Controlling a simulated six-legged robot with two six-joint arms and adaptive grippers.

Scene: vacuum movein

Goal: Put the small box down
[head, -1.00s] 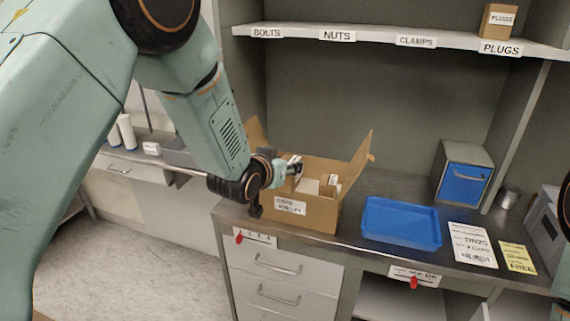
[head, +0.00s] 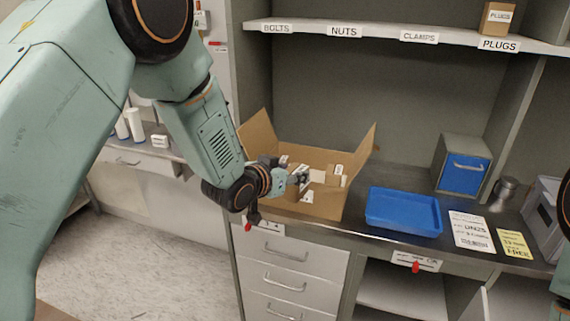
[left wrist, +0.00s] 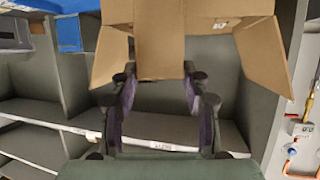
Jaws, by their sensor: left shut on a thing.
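In the head view the held box is mostly hidden by the gripper. I cannot tell whether it touches the carton. My right gripper is out of view.
The carton's flaps stand open, with small labelled boxes (head: 338,171) inside. A blue tray (head: 403,212) lies to its right on the counter. Farther right are a blue-fronted bin (head: 465,172), a metal can (head: 503,192) and paper signs (head: 471,230). A labelled shelf (head: 372,34) runs above.

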